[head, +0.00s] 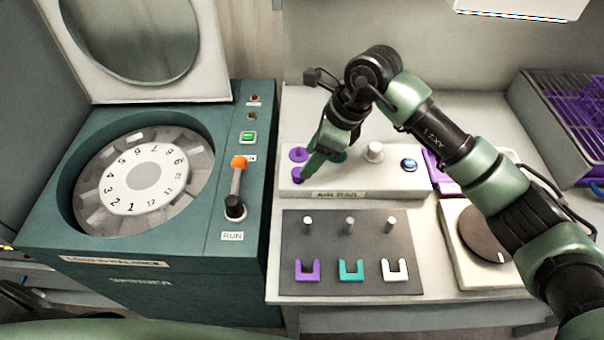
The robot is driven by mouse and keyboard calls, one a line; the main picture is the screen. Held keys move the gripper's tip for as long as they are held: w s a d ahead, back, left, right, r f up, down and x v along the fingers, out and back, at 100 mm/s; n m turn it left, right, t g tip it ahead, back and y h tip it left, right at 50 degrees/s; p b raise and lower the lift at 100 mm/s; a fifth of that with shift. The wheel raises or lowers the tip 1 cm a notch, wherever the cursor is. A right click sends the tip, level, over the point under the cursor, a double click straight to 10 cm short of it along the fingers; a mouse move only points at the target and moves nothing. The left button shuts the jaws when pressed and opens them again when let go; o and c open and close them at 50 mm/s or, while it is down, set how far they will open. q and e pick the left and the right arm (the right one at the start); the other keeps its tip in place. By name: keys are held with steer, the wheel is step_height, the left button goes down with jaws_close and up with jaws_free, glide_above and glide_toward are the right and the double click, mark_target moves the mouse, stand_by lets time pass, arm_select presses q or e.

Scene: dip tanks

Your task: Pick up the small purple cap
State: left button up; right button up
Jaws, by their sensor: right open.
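Two small round purple pieces sit near the left end of a white block: a rear purple cap (298,154) and a front purple cap (298,176). I cannot tell for sure which is smaller. My right gripper (306,171) points down and left over the white block (380,183), its tips right beside the front purple cap and partly covering it. It is open, with nothing seen held. Whether the tips touch the cap cannot be told. A teal cap (339,156) shows partly behind the gripper. My left gripper is not in view.
A white knob (374,152) and a blue button (408,164) are on the block. In front lies a dark mat (330,255) with metal pegs and purple, teal and white U-shaped pieces. A green spinner machine (150,262) with raised lid stands left. A round dark plate (486,236) is right.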

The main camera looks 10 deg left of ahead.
steer(key=x, duration=0.1)
steer(key=p+x, duration=0.1)
steer(key=x, duration=0.1)
steer(key=p+x, duration=0.1)
steer(key=shift+s+a+f, duration=0.15)
steer(key=shift+s+a, duration=0.15)
steer(key=shift+s, duration=0.05)
steer(key=shift+f, duration=0.3)
jaws_close()
steer(key=shift+w+r, duration=0.1)
